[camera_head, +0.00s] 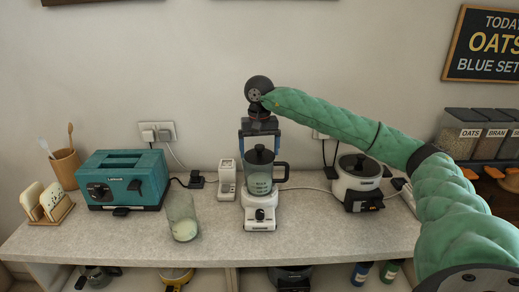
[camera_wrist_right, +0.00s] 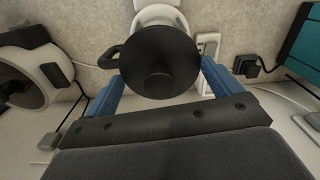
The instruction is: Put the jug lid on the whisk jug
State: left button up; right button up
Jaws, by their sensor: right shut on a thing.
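The whisk jug (camera_head: 258,184) is a grey see-through jug with a black handle at its right, upright on a small white base (camera_head: 260,215) in the middle of the counter. The black jug lid (camera_head: 259,156), with a knob on top, is at the jug's mouth. In the wrist view the round lid (camera_wrist_right: 158,58) hides the mouth. I cannot tell whether it is seated or slightly above the rim. My right gripper (camera_head: 259,148) reaches down from above, its blue fingers either side of the lid and shut on it. My left gripper is not in view.
A teal toaster (camera_head: 124,178) and a tilted glass container (camera_head: 182,217) stand left of the jug. A small white device (camera_head: 227,180) is close beside it. A white-and-black cooker (camera_head: 358,182) stands to the right. The counter's front strip is mostly clear.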

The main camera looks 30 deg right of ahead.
jog(key=shift+f, duration=0.15)
jog(key=o, duration=0.7)
jog(key=shift+r+p, duration=1.15)
jog(key=shift+r, duration=2.9)
